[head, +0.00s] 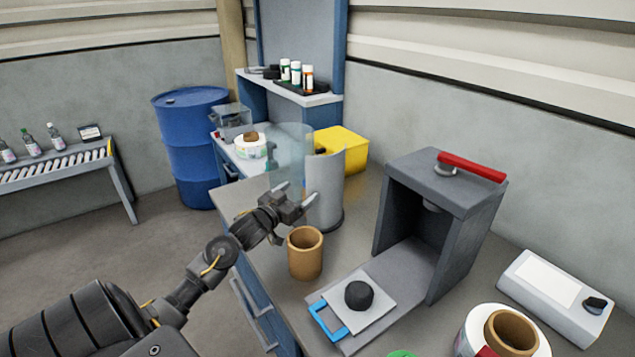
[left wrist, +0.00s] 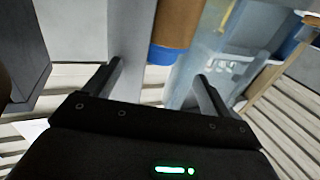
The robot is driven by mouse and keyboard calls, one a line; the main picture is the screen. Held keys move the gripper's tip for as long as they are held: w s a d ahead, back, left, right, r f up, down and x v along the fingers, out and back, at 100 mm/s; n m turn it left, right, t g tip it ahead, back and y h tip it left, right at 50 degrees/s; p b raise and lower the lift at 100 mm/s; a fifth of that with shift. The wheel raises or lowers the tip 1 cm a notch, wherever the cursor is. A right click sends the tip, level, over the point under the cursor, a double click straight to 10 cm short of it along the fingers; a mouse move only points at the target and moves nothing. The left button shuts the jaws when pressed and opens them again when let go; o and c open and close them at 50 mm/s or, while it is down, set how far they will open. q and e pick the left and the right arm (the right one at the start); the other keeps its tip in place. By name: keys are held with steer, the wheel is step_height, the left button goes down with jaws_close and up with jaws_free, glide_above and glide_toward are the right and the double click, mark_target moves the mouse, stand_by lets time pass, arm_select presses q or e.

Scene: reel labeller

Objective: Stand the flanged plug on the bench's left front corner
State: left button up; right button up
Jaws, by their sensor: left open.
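I cannot tell for sure which thing is the flanged plug. A black rounded piece (head: 358,294) sits on a white square plate on the grey device's front tray and may be it. The bench's left front corner cannot be made out for certain. My left gripper (head: 298,195) is open, with nothing visible between its fingers, above the bench beside a grey curved upright (head: 325,200) and a clear curved sheet. The left wrist view shows its two spread fingers (left wrist: 158,85), with a brown shape ending in blue (left wrist: 175,25) beyond them. My right gripper is out of view.
A cardboard core (head: 305,256) stands just below the left gripper. The grey device (head: 445,195) with a red lever, a white box (head: 555,295) and a label reel (head: 475,335) fill the right. A yellow bin (head: 345,145) stands behind. A blue drum (head: 190,145) is on the floor.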

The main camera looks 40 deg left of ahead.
mark_target(317, 178)
arm_select(q)
steer(key=w, duration=0.4)
steer(key=shift+w+a+p, duration=0.1)
steer(key=shift+w+p, duration=0.05)
steer(key=shift+p, duration=0.15)
steer(key=shift+w, duration=0.3)
steer(key=shift+a, duration=0.1)
steer(key=shift+w, duration=0.3)
steer(key=w, duration=0.2)
steer(key=w+p, duration=0.1)
steer(key=w, duration=0.1)
steer(key=shift+w+a, duration=0.2)
steer(key=shift+w, duration=0.2)
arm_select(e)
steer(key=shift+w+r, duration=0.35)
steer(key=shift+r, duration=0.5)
arm_select(q)
steer(key=c, duration=1.2)
